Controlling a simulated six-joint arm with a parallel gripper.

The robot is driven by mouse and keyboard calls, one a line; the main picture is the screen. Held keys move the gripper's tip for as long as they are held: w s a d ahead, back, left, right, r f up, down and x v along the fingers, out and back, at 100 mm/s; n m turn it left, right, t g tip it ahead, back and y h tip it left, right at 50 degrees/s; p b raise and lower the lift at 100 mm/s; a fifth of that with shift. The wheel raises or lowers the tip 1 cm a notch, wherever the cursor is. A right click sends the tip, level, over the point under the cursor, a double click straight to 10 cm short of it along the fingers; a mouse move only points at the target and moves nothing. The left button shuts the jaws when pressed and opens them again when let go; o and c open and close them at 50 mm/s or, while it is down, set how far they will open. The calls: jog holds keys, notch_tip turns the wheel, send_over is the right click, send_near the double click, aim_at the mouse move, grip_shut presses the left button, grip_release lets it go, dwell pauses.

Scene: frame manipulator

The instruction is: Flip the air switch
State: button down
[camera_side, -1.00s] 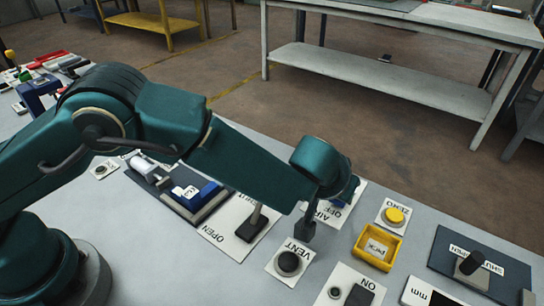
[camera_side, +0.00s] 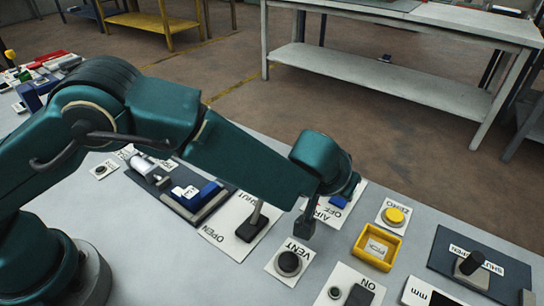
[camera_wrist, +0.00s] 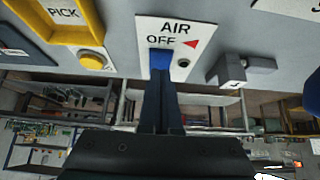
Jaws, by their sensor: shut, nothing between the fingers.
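The AIR plate is white with AIR and OFF lettering and a red arrow. In the side view the plate (camera_side: 325,213) is partly hidden behind my wrist. In the wrist view the plate (camera_wrist: 178,28) is at top centre, with the blue switch (camera_wrist: 160,57) below the word OFF. My gripper (camera_side: 305,229) points down at the plate's left side in the side view. In the wrist view my gripper (camera_wrist: 160,88) is shut and empty, its tips in line with the switch; contact cannot be told.
The VENT knob (camera_side: 288,263) lies close in front of my gripper. A lever (camera_side: 251,225) stands to its left. The yellow PICK tray (camera_side: 377,246) and yellow button (camera_side: 394,215) are to the right. Bare table shows between the plates.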

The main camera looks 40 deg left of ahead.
jog(key=r, duration=0.4)
jog(key=shift+s+d+r, duration=0.1)
jog(key=shift+s+r, duration=0.15)
jog(key=shift+s, duration=0.05)
jog(key=s+r, duration=0.5)
jog(key=s, duration=0.3)
jog(key=shift+r, duration=0.25)
